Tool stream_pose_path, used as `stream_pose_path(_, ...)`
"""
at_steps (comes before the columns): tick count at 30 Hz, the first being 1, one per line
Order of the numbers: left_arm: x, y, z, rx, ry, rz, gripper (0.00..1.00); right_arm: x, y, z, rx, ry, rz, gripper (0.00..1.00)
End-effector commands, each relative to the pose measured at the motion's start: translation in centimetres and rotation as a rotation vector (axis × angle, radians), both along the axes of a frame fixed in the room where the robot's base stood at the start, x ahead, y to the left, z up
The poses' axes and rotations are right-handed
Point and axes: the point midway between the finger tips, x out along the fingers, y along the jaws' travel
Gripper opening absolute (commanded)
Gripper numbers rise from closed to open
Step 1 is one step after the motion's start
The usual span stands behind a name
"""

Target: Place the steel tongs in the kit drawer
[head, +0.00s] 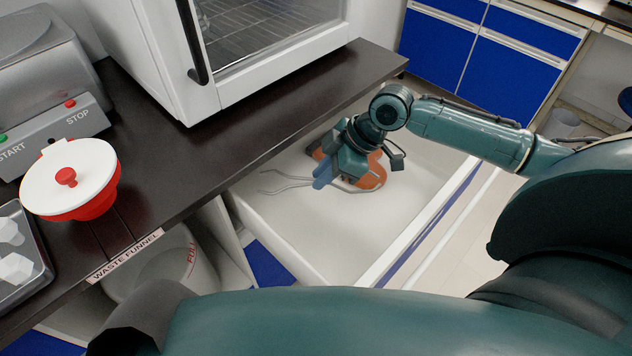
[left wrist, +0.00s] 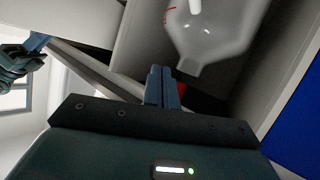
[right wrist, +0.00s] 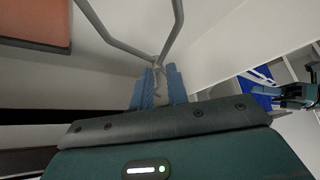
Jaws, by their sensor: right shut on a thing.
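The steel tongs (head: 282,183) are in my right gripper (head: 325,175), which is shut on them inside the outline of the open drawer. In the right wrist view, the two metal arms of the tongs (right wrist: 172,32) spread out ahead of the blue fingers (right wrist: 160,84). The white kit drawer (head: 300,238) is pulled out beside the dark counter. I cannot tell whether the tongs touch its floor. My left gripper (left wrist: 163,88) shows in its wrist view with its fingers together and nothing between them.
An orange object (head: 370,178) lies in the drawer, partly behind my right gripper. The front half of the drawer floor is clear. A white cabinet (head: 165,60) and a red pot with a white lid (head: 90,170) stand on the counter (head: 190,170). A waste bottle (left wrist: 215,35) is under it.

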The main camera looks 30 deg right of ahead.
Motion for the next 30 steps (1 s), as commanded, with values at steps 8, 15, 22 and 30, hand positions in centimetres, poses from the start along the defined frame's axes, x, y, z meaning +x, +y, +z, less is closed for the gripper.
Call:
stream_pose_path(8,-0.3,0.1,0.0,0.007,-0.026,0.001,0.0,-0.2,0.0,-5.2,0.0,0.003,-0.006,0.0)
stream_pose_path(15,-0.4,0.3,0.1,0.009,-0.036,0.004,0.0,-0.1,0.0,-7.1,0.0,0.001,-0.005,0.0)
stream_pose_path(22,-0.5,0.5,0.2,0.01,-0.053,0.008,0.0,-0.1,0.0,-10.0,0.0,0.002,-0.005,0.0)
stream_pose_path(30,-0.4,0.5,0.5,0.009,-0.058,0.009,0.0,-0.1,-0.1,-10.0,-0.003,0.002,-0.004,0.23)
